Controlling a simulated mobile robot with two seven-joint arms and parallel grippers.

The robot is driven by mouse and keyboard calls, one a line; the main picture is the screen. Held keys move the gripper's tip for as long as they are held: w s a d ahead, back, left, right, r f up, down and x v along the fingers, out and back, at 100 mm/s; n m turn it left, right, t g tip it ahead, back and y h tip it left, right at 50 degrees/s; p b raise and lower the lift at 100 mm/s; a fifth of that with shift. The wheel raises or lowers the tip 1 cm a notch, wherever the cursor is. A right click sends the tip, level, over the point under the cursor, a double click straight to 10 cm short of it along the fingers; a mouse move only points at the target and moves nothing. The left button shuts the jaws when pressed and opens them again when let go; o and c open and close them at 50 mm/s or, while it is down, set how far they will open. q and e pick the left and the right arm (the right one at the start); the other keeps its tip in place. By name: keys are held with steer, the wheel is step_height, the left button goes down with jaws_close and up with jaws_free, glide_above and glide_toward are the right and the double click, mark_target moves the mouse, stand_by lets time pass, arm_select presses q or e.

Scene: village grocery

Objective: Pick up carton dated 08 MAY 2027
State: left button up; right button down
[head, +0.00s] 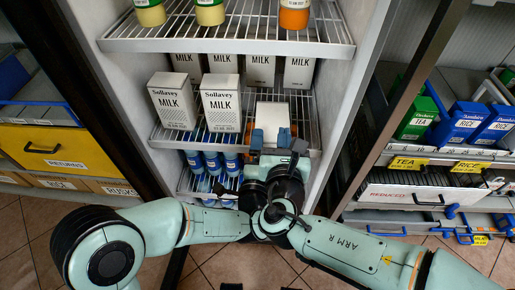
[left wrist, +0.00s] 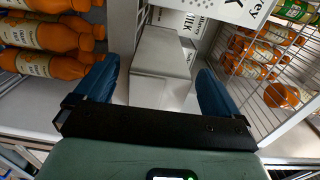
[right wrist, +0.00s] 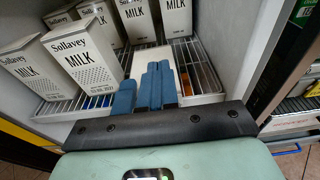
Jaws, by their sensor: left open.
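A white milk carton (head: 272,115) stands at the front right of the middle fridge shelf, its lower part hidden by my grippers. In the left wrist view a plain pale carton (left wrist: 158,65) lies between the spread fingers of my left gripper (left wrist: 155,88), with visible gaps. In the head view the left gripper is largely hidden. My right gripper (head: 284,137) is in front of the carton; in the right wrist view its blue fingers (right wrist: 159,86) are together with nothing seen between them. Two Sollavey cartons (head: 221,104) (head: 173,101) stand left of it. Their dates are too small to read surely.
More milk cartons (head: 260,70) stand in the row behind. The fridge side wall (head: 345,100) is close on the right. Both my arms meet closely before the shelf.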

arm_select(q)
steer(key=shift+w, duration=0.25)
jaws_close()
arm_select(e)
steer(key=shift+r, duration=0.6)
steer(key=shift+s, duration=0.1)
steer(key=s+r, duration=0.1)
steer(key=s, duration=1)
steer(key=shift+s+r, duration=0.35)
steer(key=shift+r, duration=0.05)
